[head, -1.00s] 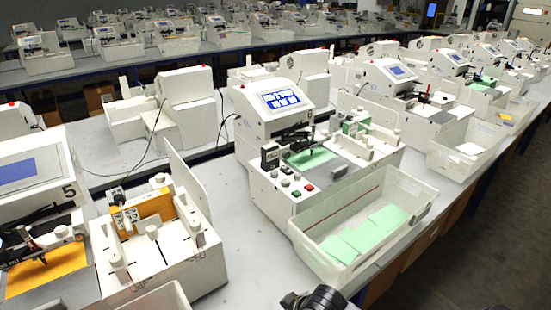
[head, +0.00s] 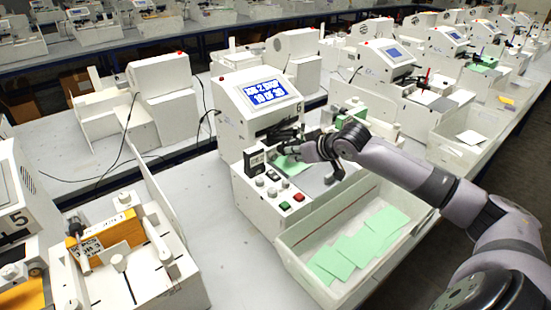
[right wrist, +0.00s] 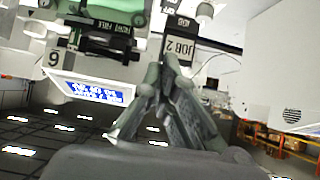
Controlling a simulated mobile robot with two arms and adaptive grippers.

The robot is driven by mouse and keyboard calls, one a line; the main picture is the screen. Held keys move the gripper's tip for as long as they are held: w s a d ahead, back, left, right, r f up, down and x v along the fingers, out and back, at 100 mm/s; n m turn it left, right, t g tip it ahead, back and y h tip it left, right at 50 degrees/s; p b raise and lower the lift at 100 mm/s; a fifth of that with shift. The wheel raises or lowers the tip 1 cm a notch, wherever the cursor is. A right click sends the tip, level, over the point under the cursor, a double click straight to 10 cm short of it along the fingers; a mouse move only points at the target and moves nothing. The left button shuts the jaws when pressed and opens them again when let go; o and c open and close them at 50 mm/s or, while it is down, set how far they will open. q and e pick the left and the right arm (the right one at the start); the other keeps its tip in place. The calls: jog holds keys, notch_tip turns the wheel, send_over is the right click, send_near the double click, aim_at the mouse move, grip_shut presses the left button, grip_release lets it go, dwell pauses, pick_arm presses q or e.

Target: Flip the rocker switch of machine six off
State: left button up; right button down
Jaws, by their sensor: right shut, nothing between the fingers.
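Machine six (head: 262,97) is the white plotter with a lit blue screen in the middle of the head view. Its "6" label and screen (right wrist: 90,92) show tilted in the right wrist view. Its front panel (head: 270,190) carries grey knobs, a green button (head: 284,206) and a red button (head: 298,197). I cannot make out its rocker switch for certain. My right gripper (head: 312,150) is over the machine's bed, near the green card. Its fingers are shut and empty, tips together in the right wrist view (right wrist: 167,72). My left gripper is not in view.
A white bin (head: 355,236) with several green cards stands in front of machine six, below my right arm. Machine five's tray with an orange block (head: 106,229) is at the left. More plotters stand behind and to the right. Bare table lies left of machine six.

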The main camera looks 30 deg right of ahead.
jog(key=p, duration=0.3)
send_over(275, 174)
jog(key=f, duration=0.5)
jog(key=shift+s+f, duration=0.2)
jog(key=shift+s, duration=0.05)
notch_tip(275, 174, down, 3)
jog(key=shift+w+r+p, duration=0.15)
jog(key=shift+r+p, duration=0.05)
jog(key=shift+p, duration=0.45)
jog(key=shift+w+f, duration=0.1)
jog(key=shift+f, duration=0.7)
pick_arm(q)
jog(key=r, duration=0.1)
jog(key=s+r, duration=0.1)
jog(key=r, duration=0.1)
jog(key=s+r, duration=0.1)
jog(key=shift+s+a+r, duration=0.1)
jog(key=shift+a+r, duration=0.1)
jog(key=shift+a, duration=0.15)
